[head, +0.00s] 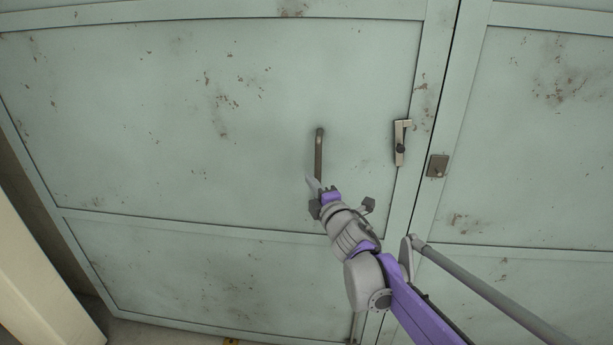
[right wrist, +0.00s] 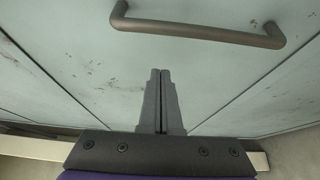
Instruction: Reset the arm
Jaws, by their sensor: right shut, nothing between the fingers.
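My right arm (head: 365,270), grey and purple, reaches in from the lower right in the head view. Its right gripper (head: 314,184) is in front of a pale green door panel, over the lower part of a vertical brown bar handle (head: 319,150). In the right wrist view, the gripper (right wrist: 160,72) has its two grey fingers together with nothing between them. The handle (right wrist: 195,29) lies beyond the fingertips there, apart from them. In the head view the gripper hides the handle's lower end. My left gripper is not in view.
A latch (head: 401,143) is on the door's right frame, beside a small brown plate (head: 437,166) on the neighbouring panel. A grey bar (head: 485,288) crosses the lower right. A cream-coloured upright (head: 35,270) stands at lower left. The panels carry rust-brown stains.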

